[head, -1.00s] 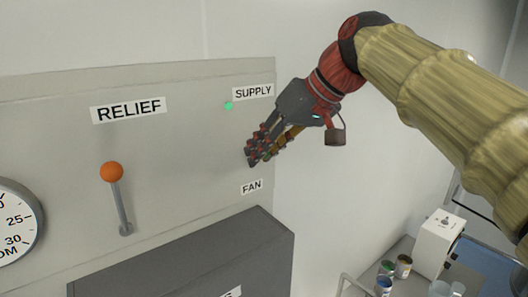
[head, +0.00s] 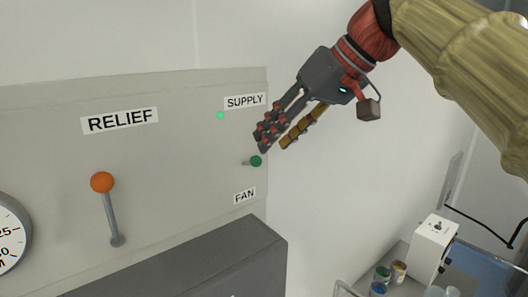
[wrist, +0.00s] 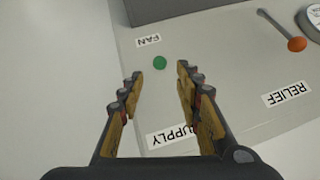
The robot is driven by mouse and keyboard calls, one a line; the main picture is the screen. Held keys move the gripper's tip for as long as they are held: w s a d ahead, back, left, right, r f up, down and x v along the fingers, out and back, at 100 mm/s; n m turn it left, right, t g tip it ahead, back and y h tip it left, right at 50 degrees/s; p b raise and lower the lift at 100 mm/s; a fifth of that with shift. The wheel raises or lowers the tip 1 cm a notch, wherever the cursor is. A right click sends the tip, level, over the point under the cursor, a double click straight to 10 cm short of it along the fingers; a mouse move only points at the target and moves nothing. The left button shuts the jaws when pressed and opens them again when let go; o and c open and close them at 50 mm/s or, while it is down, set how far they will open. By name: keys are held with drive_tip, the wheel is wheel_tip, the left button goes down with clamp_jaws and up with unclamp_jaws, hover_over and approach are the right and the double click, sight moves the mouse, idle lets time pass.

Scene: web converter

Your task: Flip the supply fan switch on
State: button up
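The supply fan switch (head: 256,161) is a small toggle with a green ball tip, on the grey panel between the SUPPLY label (head: 245,101) and the FAN label (head: 244,195). A small green light (head: 220,115) glows beside the SUPPLY label. My gripper (head: 275,144) is open and empty, just above and right of the switch in the head view, apart from it. In the wrist view the switch (wrist: 159,62) shows beyond and between the fingertips of my gripper (wrist: 160,82).
A RELIEF lever (head: 102,184) with an orange knob and a round gauge (head: 10,235) are on the panel's left. A dark grey box (head: 190,262) juts out below. A table with several cans (head: 383,274) and a white device (head: 433,245) stands at lower right.

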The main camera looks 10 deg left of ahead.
drive_tip(key=shift+v, duration=2)
drive_tip(key=w+d+f+m+t+h+b, duration=0.1)
drive_tip(key=w+d+f+m+h+b, duration=0.15)
drive_tip(key=f, duration=0.75)
drive_tip(key=w+d+f+m+h+b, duration=0.1)
drive_tip(key=w+d+f+m, duration=0.2)
drive_tip(key=f, duration=0.6)
drive_tip(key=s+d+f+m+h+b, duration=0.1)
drive_tip(key=s+d+f+b, duration=0.5)
drive_tip(key=f, duration=1.2)
drive_tip(key=s+d+f+m+t+h+b, duration=0.1)
drive_tip(key=s+d+f+b, duration=0.5)
drive_tip(key=s+f+b, duration=0.4)
drive_tip(key=s+d+f+m+h+b, duration=0.1)
drive_tip(key=s+d+f+b, duration=0.5)
drive_tip(key=f+b, duration=0.9)
wheel_tip(320, 180, down, 13)
drive_tip(key=shift+s+d+f+h, duration=0.1)
drive_tip(key=shift+s+d+h, duration=0.1)
drive_tip(key=shift+s+h, duration=0.55)
